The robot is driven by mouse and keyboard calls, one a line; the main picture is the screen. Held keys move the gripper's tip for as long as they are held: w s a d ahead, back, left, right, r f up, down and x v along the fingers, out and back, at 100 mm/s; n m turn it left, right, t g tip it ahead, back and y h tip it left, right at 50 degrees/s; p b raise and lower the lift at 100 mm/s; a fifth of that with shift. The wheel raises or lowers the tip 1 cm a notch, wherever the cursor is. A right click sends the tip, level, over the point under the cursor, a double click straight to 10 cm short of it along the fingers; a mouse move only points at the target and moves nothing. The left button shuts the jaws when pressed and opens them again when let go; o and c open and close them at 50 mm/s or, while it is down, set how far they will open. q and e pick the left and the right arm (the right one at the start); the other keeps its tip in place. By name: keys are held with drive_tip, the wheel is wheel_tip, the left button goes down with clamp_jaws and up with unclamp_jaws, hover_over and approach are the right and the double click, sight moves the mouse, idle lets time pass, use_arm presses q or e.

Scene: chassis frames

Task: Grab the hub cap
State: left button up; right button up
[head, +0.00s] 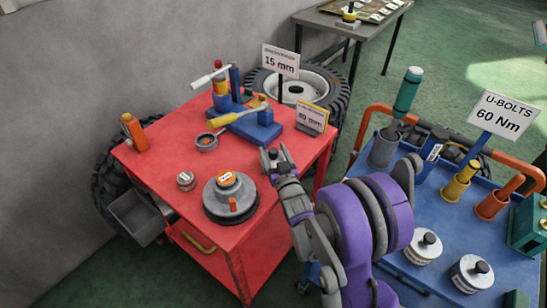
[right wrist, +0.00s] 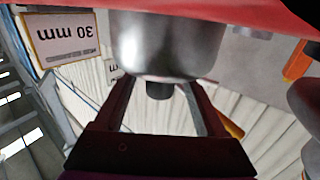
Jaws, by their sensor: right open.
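A smooth silver cup-shaped piece with a dark knob, seemingly the hub cap (right wrist: 165,45), fills the top middle of the right wrist view, which is upside down. Its knob lies between the two fingers of my right gripper (right wrist: 160,95), with gaps on both sides. In the head view my right gripper (head: 275,158) is open at the right part of the red table top, and its fingers largely hide the piece. My left gripper is not in view.
The red table (head: 160,150) also holds a grey stepped disc (head: 228,205), a small labelled cap (head: 186,181), a dark ring (head: 206,142), an orange bottle (head: 134,132) and a blue fixture (head: 262,130). A 30 mm sign (head: 312,117) stands close behind my gripper. A blue cart (head: 400,275) is at right.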

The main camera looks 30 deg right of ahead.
drive_tip(key=shift+c, duration=0.3)
clamp_jaws()
drive_tip(key=shift+r, duration=0.1)
